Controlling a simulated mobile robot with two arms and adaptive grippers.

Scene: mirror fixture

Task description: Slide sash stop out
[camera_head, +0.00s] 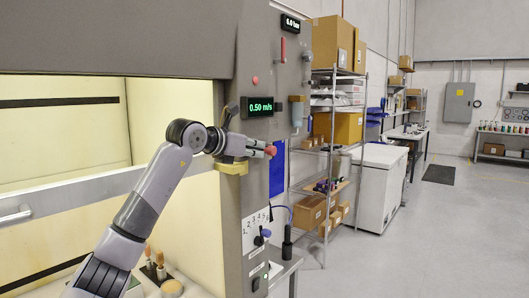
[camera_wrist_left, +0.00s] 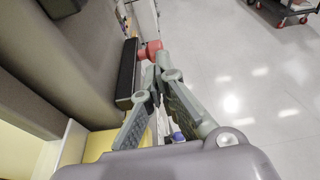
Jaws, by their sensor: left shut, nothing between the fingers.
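A red knob (camera_head: 271,151), seemingly the sash stop, shows at the tips of my left gripper, beside the right post of the fume hood. In the left wrist view the red knob (camera_wrist_left: 152,48) lies just beyond the fingertips. My left gripper (camera_head: 262,149) is shut with nothing between its fingers; it also shows in the left wrist view (camera_wrist_left: 153,72). I cannot tell whether the tips touch the knob. The sash (camera_head: 75,190) has a grey bar crossing behind my left arm. My right gripper is not in view.
A yellow block (camera_head: 233,168) sits just below my left gripper. A black display (camera_head: 257,106) reading 0.50 m/s juts from the post (camera_head: 257,60) above it. A shelf rack (camera_head: 330,130) with boxes stands to the right.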

